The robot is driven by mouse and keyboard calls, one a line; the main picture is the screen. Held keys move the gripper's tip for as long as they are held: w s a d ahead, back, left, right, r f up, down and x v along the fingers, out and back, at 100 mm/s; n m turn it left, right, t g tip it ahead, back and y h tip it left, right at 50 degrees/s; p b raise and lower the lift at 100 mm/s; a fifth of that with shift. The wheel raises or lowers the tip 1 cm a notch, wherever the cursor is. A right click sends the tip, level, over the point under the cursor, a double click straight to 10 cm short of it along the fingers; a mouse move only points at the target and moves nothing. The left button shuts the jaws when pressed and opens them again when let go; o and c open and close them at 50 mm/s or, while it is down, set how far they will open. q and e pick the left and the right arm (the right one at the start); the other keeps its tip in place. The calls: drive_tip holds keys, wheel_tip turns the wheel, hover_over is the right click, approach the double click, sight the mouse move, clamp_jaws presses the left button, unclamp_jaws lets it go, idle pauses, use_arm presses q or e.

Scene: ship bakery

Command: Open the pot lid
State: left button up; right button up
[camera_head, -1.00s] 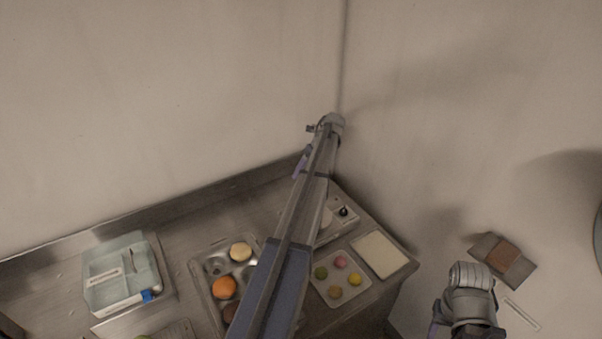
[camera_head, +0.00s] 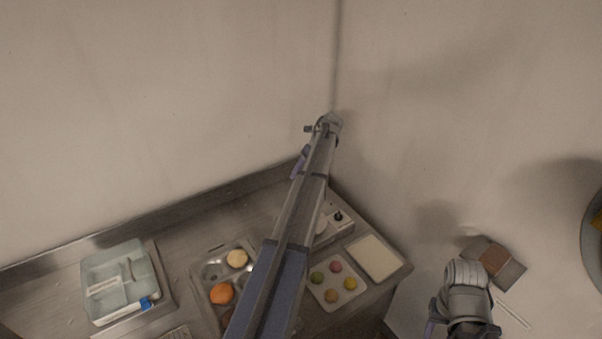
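I cannot make out a pot or a pot lid in the head view. A grey round vessel or plate (camera_head: 589,262) is cut off by the right edge, with something yellow in it; I cannot tell what it is. My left arm rises across the middle of the picture, over the counter, to a joint near the wall corner. Its gripper fingers do not show. My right arm shows only as a grey bent link at the bottom right, and its gripper is not in view either.
The steel counter (camera_head: 190,228) holds a pale blue divided tray (camera_head: 92,285), a tray of round items (camera_head: 211,270), a white plate of coloured balls (camera_head: 340,282), a pale board (camera_head: 375,258) and a small box with a black knob (camera_head: 338,216). Walls stand close behind.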

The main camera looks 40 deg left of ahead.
use_arm(q)
drive_tip(key=p+v, duration=0.6)
drive_tip(key=v, duration=0.1)
drive_tip(key=shift+r, duration=0.25)
drive_tip(key=shift+w+d, duration=0.1)
drive_tip(key=s+d+f+n+t+b, duration=0.1)
drive_tip(key=s+d+f+n+b, duration=0.25)
drive_tip(key=d, duration=0.55)
drive_tip(key=s+d+f+n+h+b, duration=0.1)
drive_tip(key=s+d+f+n+b, duration=0.25)
drive_tip(key=d, duration=0.55)
drive_tip(key=s+d+f+n+t+b, duration=0.1)
drive_tip(key=s+d+f+b, duration=0.3)
drive_tip(key=d, duration=0.5)
drive_tip(key=s+d+f+n+h+b, duration=0.1)
drive_tip(key=s+d+f+n+b, duration=0.3)
drive_tip(key=s+d, duration=0.4)
drive_tip(key=s+d+f+n+t+h+b, duration=0.1)
drive_tip(key=s+d+f+n+b, duration=0.2)
drive_tip(key=s+d+f+n, duration=0.3)
drive_tip(key=s+d, duration=0.3)
drive_tip(key=s, duration=0.3)
drive_tip(key=shift+b, duration=0.35)
